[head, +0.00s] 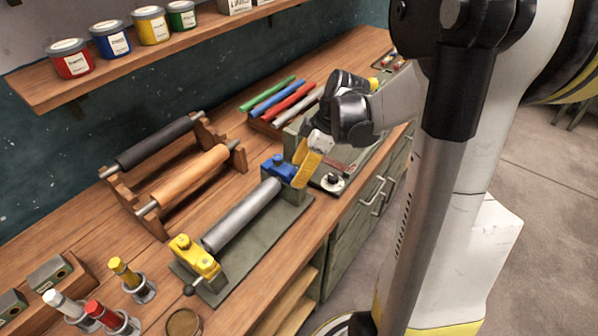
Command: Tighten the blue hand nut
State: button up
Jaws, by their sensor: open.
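A blue end block (278,167) stands at the far end of a grey metal roller (240,215). I cannot make out a separate blue hand nut; it may be hidden by my gripper. My gripper (302,166), with yellow and white fingers, is open just right of the blue block, pointing down at it. Whether the fingers touch or surround anything there I cannot tell. A yellow end block (194,256) holds the roller's near end, with a dark round knob (190,289) at its side. Both blocks stand on a grey-green base plate (288,215).
A wooden rack (118,192) with a black and an orange-brown roller stands left of the base plate. Coloured tubes (290,100) lie behind my gripper. A round dark-topped piece (332,182) sits to its right. Paint jars line a shelf (140,70).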

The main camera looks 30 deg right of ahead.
grip_shut()
jog(key=shift+m, duration=0.3)
jog(key=m+t+h, duration=0.1)
jog(key=m, duration=0.2)
jog(key=shift+s+a+m, duration=0.1)
jog(key=shift+m, duration=0.2)
jog(key=m+h, duration=0.1)
jog(key=m, duration=0.2)
jog(key=shift+m+t+h+p, duration=0.3)
jog(key=shift+t, duration=0.1)
jog(key=m+h, duration=0.1)
jog(key=m, duration=0.2)
jog(key=shift+a+m, duration=0.15)
jog(key=shift+m, duration=0.15)
jog(key=shift+m+h, duration=1)
jog(key=shift+m, duration=0.9)
